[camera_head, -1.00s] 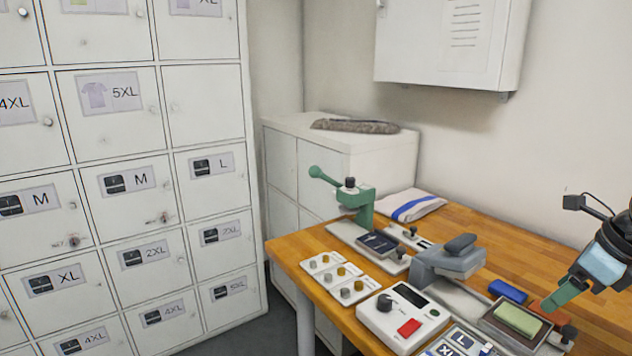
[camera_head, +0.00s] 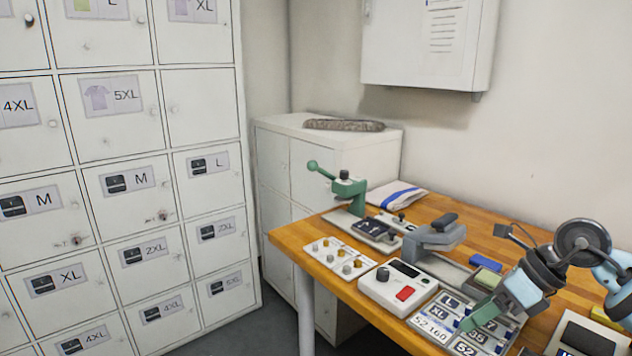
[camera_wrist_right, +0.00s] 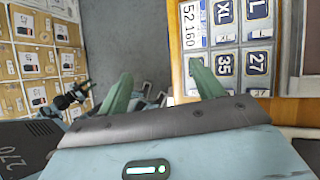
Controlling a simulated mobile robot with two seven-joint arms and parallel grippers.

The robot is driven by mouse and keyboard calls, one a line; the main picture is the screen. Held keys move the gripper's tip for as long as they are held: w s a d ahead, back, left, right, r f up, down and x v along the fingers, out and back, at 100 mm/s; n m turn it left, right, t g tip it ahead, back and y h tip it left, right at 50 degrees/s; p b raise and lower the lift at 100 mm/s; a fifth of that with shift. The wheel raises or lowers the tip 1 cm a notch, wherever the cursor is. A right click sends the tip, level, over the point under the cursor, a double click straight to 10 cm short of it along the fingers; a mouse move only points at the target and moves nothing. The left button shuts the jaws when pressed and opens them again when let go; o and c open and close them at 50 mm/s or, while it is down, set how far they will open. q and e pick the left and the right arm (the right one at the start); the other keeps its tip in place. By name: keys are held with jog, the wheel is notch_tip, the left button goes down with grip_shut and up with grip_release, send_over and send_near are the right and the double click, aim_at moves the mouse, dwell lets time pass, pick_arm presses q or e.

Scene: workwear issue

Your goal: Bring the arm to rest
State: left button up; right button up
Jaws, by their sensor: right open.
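My right arm comes in from the right in the head view. Its gripper (camera_head: 478,318) hangs over the front right part of the wooden table, above a tray of size labels (camera_head: 440,330). In the right wrist view the two green fingers of the right gripper (camera_wrist_right: 162,90) stand wide apart with nothing between them. The label tray (camera_wrist_right: 226,50) lies beyond the right finger there, and grey floor shows between the fingers. I cannot tell the exact height of the fingers above the tray.
The wooden table (camera_head: 315,232) carries a white device with a red button (camera_head: 400,287), a green-handled press (camera_head: 347,190), a grey press (camera_head: 432,238) and a folded white cloth with a blue stripe (camera_head: 397,194). Lockers (camera_head: 125,240) stand at left. Floor is clear between lockers and table.

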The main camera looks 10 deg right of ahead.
jog(key=s+a+f+m+t+y+p, duration=0.15)
jog(key=a+f+m+t+y, duration=0.3)
jog(key=a, duration=0.45)
jog(key=s+a+f+m+t+y, duration=0.1)
jog(key=s+a+f+m+y, duration=0.2)
jog(key=a+m+y, duration=0.5)
jog(key=s+d+f+m+t+h+p, duration=0.15)
jog(key=s+f+m+t+h, duration=0.55)
jog(key=f+m+h, duration=0.9)
pick_arm(q)
jog(key=w+r+t+p, duration=0.1)
jog(key=w+r, duration=0.2)
jog(key=r, duration=0.2)
jog(key=shift+w+a+r, duration=0.2)
jog(key=shift+w, duration=0.15)
pick_arm(e)
jog(key=s+f+m+g, duration=0.3)
jog(key=s+f+m, duration=0.1)
jog(key=s, duration=0.5)
jog(key=s+a+f+m+g, duration=0.1)
jog(key=s+f+m+g, duration=0.3)
jog(key=s+m, duration=0.3)
jog(key=s+f, duration=0.1)
jog(key=s, duration=0.1)
jog(key=shift+s+a+f, duration=0.2)
jog(key=shift+s+f, duration=0.1)
